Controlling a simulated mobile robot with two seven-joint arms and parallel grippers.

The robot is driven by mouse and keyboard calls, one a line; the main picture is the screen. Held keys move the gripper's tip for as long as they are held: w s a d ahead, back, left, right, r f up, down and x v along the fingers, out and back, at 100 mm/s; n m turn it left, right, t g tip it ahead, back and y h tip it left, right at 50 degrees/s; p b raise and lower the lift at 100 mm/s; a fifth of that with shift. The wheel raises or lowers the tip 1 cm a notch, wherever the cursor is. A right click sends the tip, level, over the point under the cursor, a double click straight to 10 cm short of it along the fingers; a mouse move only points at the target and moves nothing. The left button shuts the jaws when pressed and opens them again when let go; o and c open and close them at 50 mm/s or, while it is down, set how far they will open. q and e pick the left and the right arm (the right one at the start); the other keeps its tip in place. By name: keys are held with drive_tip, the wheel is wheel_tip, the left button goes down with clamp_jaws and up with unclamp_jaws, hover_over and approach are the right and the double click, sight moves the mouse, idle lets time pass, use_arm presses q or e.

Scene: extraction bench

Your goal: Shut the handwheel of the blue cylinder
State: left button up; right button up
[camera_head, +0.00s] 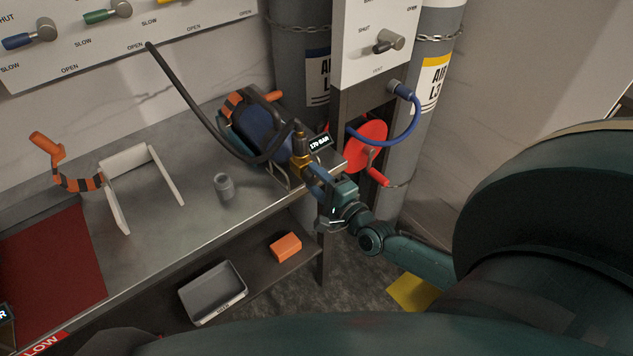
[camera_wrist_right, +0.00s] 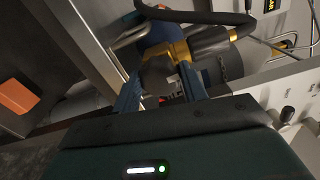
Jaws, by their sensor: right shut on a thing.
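The blue cylinder (camera_head: 262,132) lies on its side in a rack on the metal bench, its brass valve (camera_head: 300,154) facing the bench's right end. My right gripper (camera_head: 314,182) is at that valve end. In the right wrist view, its two blue fingers (camera_wrist_right: 160,92) are closed around the dark round handwheel (camera_wrist_right: 157,73), with the brass valve body and the blue cylinder (camera_wrist_right: 158,38) just beyond. The head view does not show the handwheel clearly behind the fingers. My left gripper is not in view.
A black hose (camera_head: 190,100) runs from the wall panel to the valve, beside a small display (camera_head: 320,143) reading about 170 BAR. A red wheel (camera_head: 368,143) with a handle stands close to the right. A grey cup (camera_head: 224,186) and a white stand (camera_head: 125,160) are on the bench.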

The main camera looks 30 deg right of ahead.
drive_tip(key=shift+m, duration=0.4)
drive_tip(key=o, duration=1)
drive_tip(key=s+d+b, duration=0.1)
drive_tip(key=s, duration=1.2)
